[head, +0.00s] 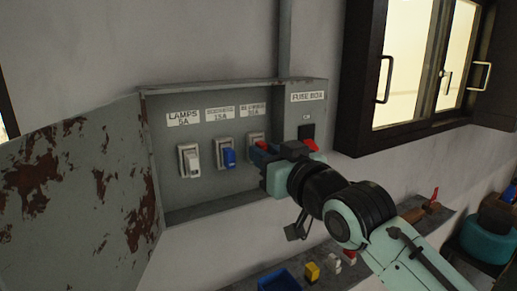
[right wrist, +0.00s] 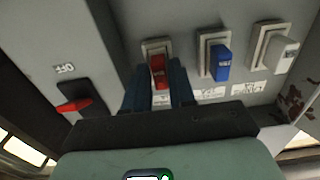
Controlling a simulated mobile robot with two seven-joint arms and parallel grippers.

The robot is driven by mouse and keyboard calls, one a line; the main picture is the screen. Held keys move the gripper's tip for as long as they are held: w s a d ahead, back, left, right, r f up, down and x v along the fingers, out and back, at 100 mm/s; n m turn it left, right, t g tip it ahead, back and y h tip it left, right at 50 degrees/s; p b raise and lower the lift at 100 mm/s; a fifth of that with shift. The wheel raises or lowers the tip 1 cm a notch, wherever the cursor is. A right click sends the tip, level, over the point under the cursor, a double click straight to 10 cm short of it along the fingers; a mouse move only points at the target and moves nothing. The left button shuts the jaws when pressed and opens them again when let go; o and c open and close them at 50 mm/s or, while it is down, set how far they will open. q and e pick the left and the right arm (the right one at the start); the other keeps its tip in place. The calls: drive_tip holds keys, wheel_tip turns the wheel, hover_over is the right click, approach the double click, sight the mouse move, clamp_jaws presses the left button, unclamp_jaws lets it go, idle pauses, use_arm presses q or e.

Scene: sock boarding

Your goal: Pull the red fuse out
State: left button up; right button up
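The red fuse (right wrist: 158,72) sits in its pale holder, third from the left in the fuse box (head: 237,193). My right gripper (right wrist: 159,82) reaches it from the front, one dark finger on each side of its handle. The fuse fills the narrow gap between the fingers, which appear closed on it. In the head view my right gripper (head: 262,152) hides most of this fuse. The blue fuse (head: 229,157) and the white fuse (head: 191,162) sit in their holders to its left. My left gripper is not in view.
The main switch (head: 306,133) with a red lever is just right of my gripper. The rusty box door (head: 75,195) stands open at left. A shelf below holds a blue bin (head: 280,281), a yellow block (head: 312,270) and other small items. A window is at right.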

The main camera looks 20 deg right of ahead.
drive_tip(key=shift+w, duration=0.35)
drive_tip(key=shift+s, duration=0.25)
idle(0.3)
clamp_jaws()
